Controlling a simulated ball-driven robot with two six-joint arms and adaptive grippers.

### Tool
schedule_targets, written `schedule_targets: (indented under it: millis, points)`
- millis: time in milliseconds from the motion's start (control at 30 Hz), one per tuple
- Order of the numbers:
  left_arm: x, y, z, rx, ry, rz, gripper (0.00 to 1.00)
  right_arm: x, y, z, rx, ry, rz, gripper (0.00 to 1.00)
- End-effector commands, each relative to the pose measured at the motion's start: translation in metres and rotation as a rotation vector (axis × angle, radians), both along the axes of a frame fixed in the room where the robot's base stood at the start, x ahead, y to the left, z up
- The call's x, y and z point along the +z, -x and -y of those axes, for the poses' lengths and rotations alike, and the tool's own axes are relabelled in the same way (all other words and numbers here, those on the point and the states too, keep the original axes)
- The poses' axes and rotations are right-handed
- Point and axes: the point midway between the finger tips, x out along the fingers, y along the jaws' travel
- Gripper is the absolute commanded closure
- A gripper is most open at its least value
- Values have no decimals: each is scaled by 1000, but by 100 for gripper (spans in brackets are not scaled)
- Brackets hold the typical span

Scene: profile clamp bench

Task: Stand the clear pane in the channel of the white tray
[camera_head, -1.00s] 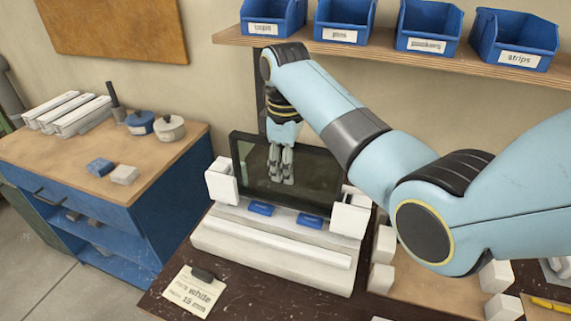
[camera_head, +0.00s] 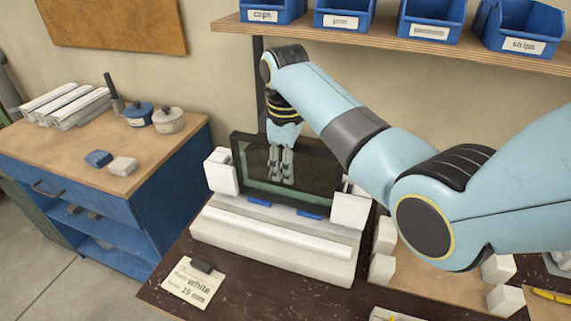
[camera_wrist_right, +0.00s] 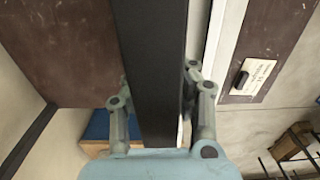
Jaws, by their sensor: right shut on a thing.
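The clear pane (camera_head: 240,160) has a dark frame and stands roughly upright at the back of the white tray (camera_head: 270,246), between two white end blocks, left (camera_head: 221,172) and right (camera_head: 349,209). Two blue pads (camera_head: 260,202) show as thin strips below the pane. I cannot tell whether its lower edge is inside the channel. My left gripper is out of view.
A note card (camera_head: 194,282) reading "white 15 mm" lies at the front left of the dark table. Several white blocks (camera_head: 384,235) stand right of the tray. A shelf (camera_head: 400,47) with blue bins hangs above my arm. A blue cabinet (camera_head: 165,190) stands at left.

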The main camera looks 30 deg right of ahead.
Motion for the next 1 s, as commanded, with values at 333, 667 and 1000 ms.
schedule_targets:
  millis: [333, 667, 1000]
  points:
    - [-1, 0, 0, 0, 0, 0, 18, -1, 0, 0, 0, 0, 1, 61]
    - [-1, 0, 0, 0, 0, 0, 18, -3, 1, 0, 0, 0, -3, 49]
    - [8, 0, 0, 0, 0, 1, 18, 5, 0, 0, 0, 0, -1, 49]
